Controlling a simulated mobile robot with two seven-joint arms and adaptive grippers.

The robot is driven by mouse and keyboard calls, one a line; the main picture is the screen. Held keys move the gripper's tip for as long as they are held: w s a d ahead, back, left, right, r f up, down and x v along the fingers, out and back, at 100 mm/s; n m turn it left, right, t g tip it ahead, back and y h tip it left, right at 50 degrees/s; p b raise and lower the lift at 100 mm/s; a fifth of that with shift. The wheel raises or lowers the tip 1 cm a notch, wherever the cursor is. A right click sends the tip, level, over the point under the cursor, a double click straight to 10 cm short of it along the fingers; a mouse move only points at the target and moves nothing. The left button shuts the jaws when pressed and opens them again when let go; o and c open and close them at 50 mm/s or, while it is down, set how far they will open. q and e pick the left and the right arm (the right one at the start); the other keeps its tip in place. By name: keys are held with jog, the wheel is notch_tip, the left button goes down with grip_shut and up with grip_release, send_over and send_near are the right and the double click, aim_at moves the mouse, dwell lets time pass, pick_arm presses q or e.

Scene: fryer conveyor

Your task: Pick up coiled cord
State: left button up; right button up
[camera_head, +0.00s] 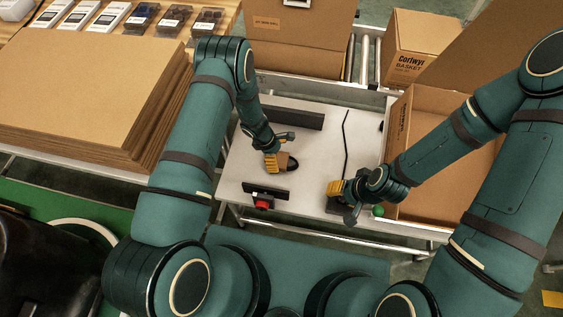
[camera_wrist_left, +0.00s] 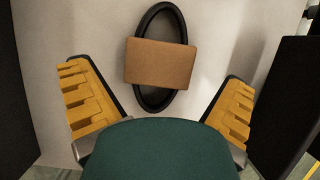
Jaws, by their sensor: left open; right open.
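The coiled cord (camera_wrist_left: 167,101) is a black oval loop with a brown band (camera_wrist_left: 160,63) around its middle, lying on the light table. In the head view the cord (camera_head: 293,164) shows just right of my left gripper (camera_head: 276,160), which partly hides it. My left gripper (camera_wrist_left: 160,105) is open, its yellow fingers on either side of the cord and apart from it. My right gripper (camera_head: 340,190) is open at the table's right part, near a dark object.
An open cardboard box (camera_head: 420,208) stands right of the table (camera_head: 310,150). A dark bar (camera_head: 297,119) lies at the back, and a black piece (camera_head: 266,191) with a red part (camera_head: 262,203) at the front. Stacked cardboard sheets (camera_head: 75,90) lie at left. A green ball (camera_head: 378,211) is by the box.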

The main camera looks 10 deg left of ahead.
pick_arm(q)
jog(key=shift+x, duration=1.45)
jog(key=c, duration=1.2)
jog(key=shift+r, duration=0.1)
